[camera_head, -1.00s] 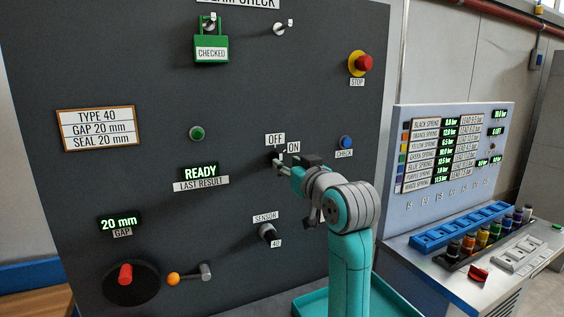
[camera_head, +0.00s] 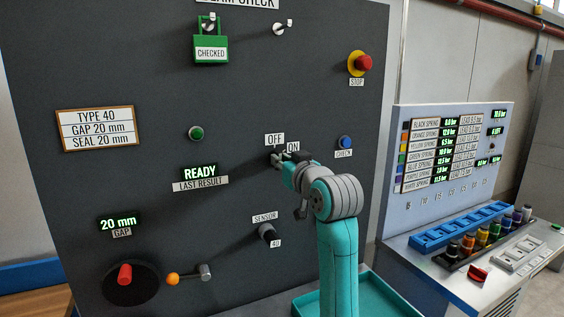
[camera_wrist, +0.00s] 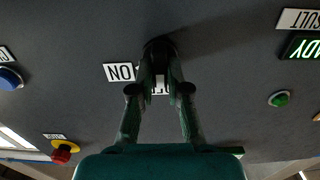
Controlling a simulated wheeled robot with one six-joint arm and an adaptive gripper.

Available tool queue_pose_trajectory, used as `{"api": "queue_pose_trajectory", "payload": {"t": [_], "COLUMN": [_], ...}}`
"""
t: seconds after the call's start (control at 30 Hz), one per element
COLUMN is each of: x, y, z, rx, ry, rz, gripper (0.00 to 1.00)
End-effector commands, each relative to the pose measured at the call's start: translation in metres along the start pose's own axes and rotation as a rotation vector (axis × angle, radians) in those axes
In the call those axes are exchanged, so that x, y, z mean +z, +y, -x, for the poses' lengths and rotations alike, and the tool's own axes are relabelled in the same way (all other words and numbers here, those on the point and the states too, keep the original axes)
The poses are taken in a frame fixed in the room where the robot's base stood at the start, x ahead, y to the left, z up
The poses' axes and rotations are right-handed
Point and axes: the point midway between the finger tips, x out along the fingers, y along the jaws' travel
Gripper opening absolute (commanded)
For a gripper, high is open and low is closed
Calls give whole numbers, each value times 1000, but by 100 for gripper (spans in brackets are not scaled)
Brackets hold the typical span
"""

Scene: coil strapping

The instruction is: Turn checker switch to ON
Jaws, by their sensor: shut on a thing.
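The checker switch is a small dark knob on the dark panel, under the OFF label (camera_head: 275,139) and beside the ON label (camera_head: 293,147). My gripper (camera_head: 278,156) is at the switch, its fingers closed around the knob. In the wrist view the fingertips of my gripper (camera_wrist: 160,62) meet on the dark switch knob (camera_wrist: 160,46). The ON label (camera_wrist: 120,72) is left of the fingers there, and the OFF label is mostly hidden behind them. The fingers hide most of the knob, so its exact pointing direction is hard to tell.
The blue CHECK button (camera_head: 345,142) is right of the switch. The red stop button (camera_head: 362,62) is above it. The sensor knob (camera_head: 267,232) is below. The READY display (camera_head: 200,173) is at left. A green CHECKED padlock (camera_head: 211,47) hangs at the top.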

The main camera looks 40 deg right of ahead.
Motion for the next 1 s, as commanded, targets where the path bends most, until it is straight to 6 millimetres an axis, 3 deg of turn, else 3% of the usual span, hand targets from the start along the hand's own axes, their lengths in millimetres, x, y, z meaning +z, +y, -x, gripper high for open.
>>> {"api": "queue_pose_trajectory", "payload": {"t": [0.37, 1.0], "x": [0, 1], "y": [0, 3], "z": [0, 0], "rx": [0, 0], "ry": [0, 0], "rz": [-94, -657], "gripper": [0, 0]}}
